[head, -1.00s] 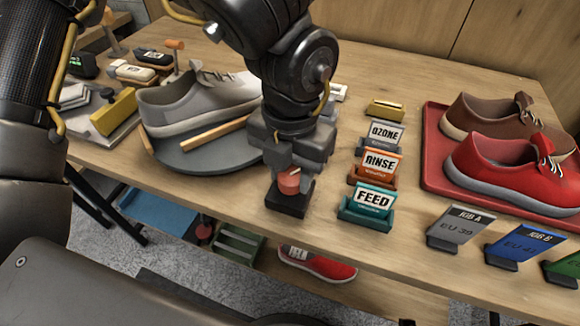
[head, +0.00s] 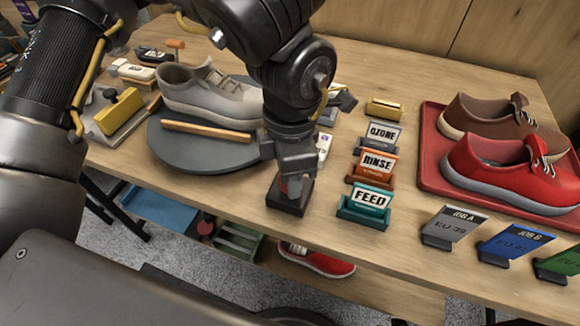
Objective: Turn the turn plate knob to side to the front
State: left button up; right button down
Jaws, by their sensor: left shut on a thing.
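The round grey turn plate (head: 195,150) lies on the table at centre left. A light grey sneaker (head: 210,95) stands on its back part, and a wooden stick (head: 207,132) lies along its front side. The red knob (head: 283,187) sits on a small black base (head: 291,203) at the table's front edge, right of the plate. My left gripper (head: 294,182) points down over the base and is shut on the knob, hiding most of it. My right gripper is not in view.
Ozone, Rinse (head: 371,166) and Feed (head: 365,205) card holders stand just right of my gripper. A red tray (head: 436,172) with a brown and a red shoe is farther right. Job cards (head: 451,226) line the front right edge. A yellow-handled block (head: 119,112) lies left of the plate.

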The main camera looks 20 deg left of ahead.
pick_arm(q)
jog(key=shift+m, duration=0.5)
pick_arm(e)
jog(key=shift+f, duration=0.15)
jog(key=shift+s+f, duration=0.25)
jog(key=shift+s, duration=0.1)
pick_arm(q)
jog(key=o, duration=1)
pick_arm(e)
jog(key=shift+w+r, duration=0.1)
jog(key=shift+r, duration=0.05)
pick_arm(q)
jog(key=shift+r, duration=0.35)
jog(key=shift+r+p, duration=0.8)
jog(key=shift+r, duration=4.25)
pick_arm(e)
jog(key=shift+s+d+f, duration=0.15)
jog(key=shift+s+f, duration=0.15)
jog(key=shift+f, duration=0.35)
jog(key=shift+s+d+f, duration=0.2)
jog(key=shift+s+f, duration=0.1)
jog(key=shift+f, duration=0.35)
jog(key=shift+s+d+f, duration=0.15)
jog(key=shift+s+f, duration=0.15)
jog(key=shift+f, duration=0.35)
